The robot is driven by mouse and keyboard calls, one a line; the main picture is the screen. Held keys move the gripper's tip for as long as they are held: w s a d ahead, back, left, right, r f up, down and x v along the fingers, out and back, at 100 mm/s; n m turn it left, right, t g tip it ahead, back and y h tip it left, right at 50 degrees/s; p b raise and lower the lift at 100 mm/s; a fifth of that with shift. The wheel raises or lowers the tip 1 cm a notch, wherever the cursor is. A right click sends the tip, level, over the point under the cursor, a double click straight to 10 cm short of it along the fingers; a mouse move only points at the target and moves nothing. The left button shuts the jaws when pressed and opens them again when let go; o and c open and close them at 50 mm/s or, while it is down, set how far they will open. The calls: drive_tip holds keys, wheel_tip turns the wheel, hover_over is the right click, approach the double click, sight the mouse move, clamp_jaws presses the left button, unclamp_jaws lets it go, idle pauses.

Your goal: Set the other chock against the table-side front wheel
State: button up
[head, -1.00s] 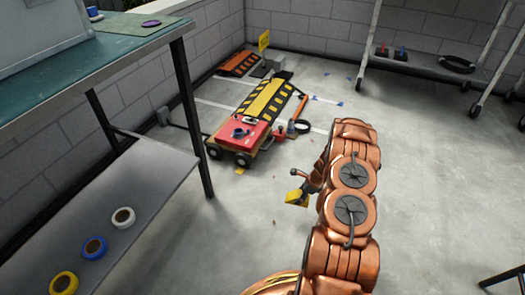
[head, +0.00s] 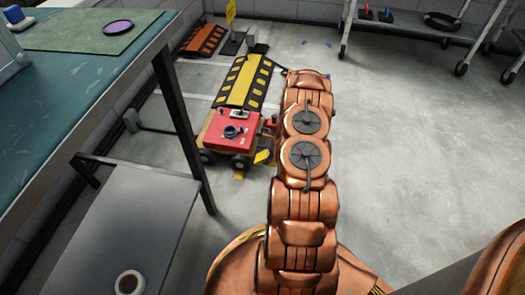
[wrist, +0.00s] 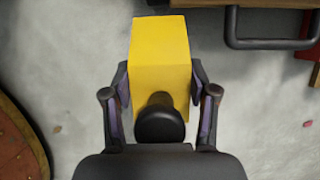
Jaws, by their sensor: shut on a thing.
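My gripper (wrist: 160,88) is shut on a yellow chock (wrist: 160,50) with a black knob, its fingers on the chock's two sides. In the head view the held chock (head: 262,157) shows just right of the cart's front, mostly beside my arm; the fingers are hard to make out there. The cart (head: 230,132) has a red top and a wooden deck. Its table-side front wheel (head: 207,157) is at the left, apart from the held chock. The other front wheel (head: 240,163) is nearer the chock. A small yellow piece (head: 239,175) lies on the floor by that wheel.
The green-topped table (head: 85,75), with a grey lower shelf (head: 120,225) and a dark leg (head: 185,130), stands left of the cart. A black handle (wrist: 270,42) shows in the wrist view. A yellow-black ramp (head: 245,82) lies behind the red top. Floor right is open.

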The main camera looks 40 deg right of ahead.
drive_tip(key=shift+a+f+b, duration=0.1)
drive_tip(key=shift+f+b, duration=2.75)
drive_tip(key=shift+f, duration=2)
drive_tip(key=shift+w+a+r+p, duration=0.2)
drive_tip(key=shift+w+a+p, duration=0.2)
drive_tip(key=shift+w, duration=0.15)
drive_tip(key=shift+w+a+p, duration=0.15)
drive_tip(key=shift+w+a, duration=0.2)
drive_tip(key=shift+w, duration=0.25)
drive_tip(key=shift+w+a+p, duration=0.15)
drive_tip(key=shift+w+a, duration=0.2)
drive_tip(key=shift+w, duration=0.2)
drive_tip(key=shift+f, duration=0.15)
drive_tip(key=o, duration=1.7)
drive_tip(key=shift+c, duration=0.2)
drive_tip(key=shift+f, duration=0.1)
drive_tip(key=v, duration=1.2)
